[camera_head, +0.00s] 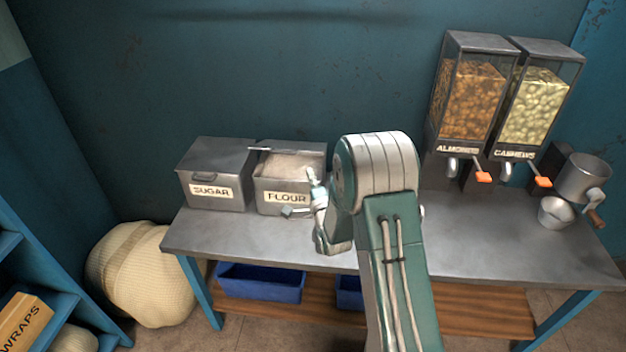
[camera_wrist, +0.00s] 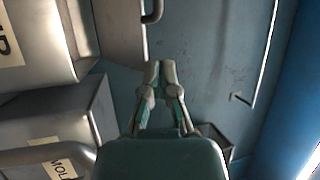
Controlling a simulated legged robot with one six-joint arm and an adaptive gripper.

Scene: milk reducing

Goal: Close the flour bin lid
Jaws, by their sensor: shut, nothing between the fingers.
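The flour bin (camera_head: 270,198) stands on the metal table with its front label showing. It is open, and pale flour (camera_head: 292,166) shows inside. Its grey lid (camera_head: 300,147) is raised at the back edge, with a handle at its left. My gripper (camera_head: 311,174) points up in front of the bin's right side, overlapping its front right corner in the picture; I cannot tell whether it touches. In the wrist view my gripper (camera_wrist: 160,68) has its fingertips together, with nothing between them. My arm hides the area right of the bin.
The closed sugar bin (camera_head: 213,172) stands just left of the flour bin. The table's (camera_head: 220,228) front left is clear. A wall (camera_head: 300,70) rises behind.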

